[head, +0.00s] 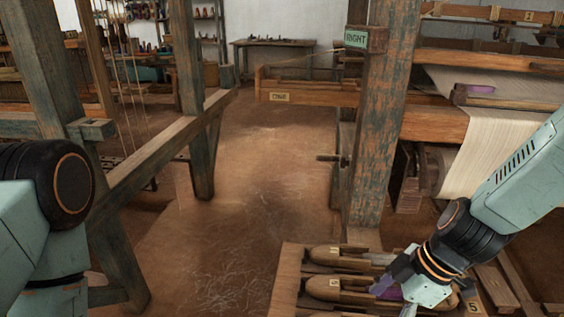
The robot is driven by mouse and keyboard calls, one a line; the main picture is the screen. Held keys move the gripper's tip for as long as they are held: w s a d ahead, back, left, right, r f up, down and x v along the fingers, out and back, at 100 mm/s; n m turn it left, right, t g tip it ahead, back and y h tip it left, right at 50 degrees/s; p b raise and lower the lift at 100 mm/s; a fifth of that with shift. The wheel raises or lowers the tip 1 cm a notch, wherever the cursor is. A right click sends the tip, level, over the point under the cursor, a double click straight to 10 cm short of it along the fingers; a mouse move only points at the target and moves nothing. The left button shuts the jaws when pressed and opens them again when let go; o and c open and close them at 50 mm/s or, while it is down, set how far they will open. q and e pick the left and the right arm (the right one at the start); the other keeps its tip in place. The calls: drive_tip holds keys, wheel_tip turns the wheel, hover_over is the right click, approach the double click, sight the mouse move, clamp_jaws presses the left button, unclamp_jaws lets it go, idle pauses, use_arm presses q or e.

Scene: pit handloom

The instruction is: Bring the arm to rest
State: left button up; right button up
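My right arm reaches in from the right. My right gripper (405,290) points down and left, low over a wooden tray (287,281) of shuttles at the bottom of the head view. A wooden shuttle (335,255) and a second shuttle (330,287) lie in the tray, left of the gripper. Purple (388,293) shows beside the gripper. My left arm shows at the left edge, with its gripper out of view.
A worn wooden post (385,120) with a green "RIGHT" sign (356,39) stands left of my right arm. A loom with pale cloth (490,145) is at the right. A timber frame (160,155) is at the left. The brown floor (260,190) between is clear.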

wheel_tip(320, 180, down, 3)
drive_tip(key=shift+w+f+b, duration=0.15)
drive_tip(key=shift+b, duration=0.85)
drive_tip(key=shift+f+b, duration=0.65)
drive_tip(key=shift+f, duration=0.2)
drive_tip(key=shift+r, duration=0.1)
